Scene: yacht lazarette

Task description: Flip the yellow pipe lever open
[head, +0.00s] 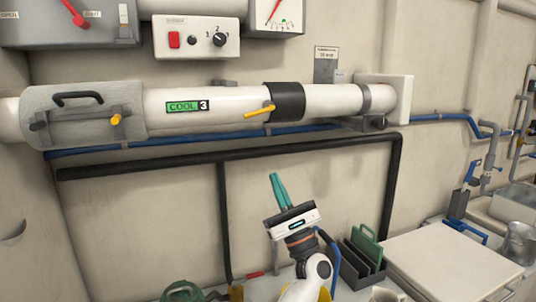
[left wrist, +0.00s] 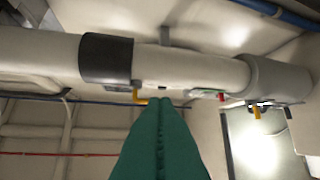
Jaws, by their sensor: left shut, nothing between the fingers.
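The yellow pipe lever (head: 259,110) sits beside a black collar (head: 286,101) on the large white pipe (head: 225,104). It points left and slightly down from the collar. In the left wrist view the lever (left wrist: 139,97) shows beside the black collar (left wrist: 107,60), its end close to or behind my fingertips. My left gripper (head: 275,177), with teal fingers, is shut and empty, pointing up. In the head view it appears below the lever with a clear gap. The left wrist view shows its fingers (left wrist: 160,104) together. My right gripper is not in view.
A grey hatch cover (head: 70,105) with a black handle and a yellow latch (head: 117,120) is on the pipe's left. A blue pipe (head: 190,140) and a black pipe (head: 190,160) run below. A control box (head: 196,38) hangs above. A green-and-black rack (head: 362,255) stands lower right.

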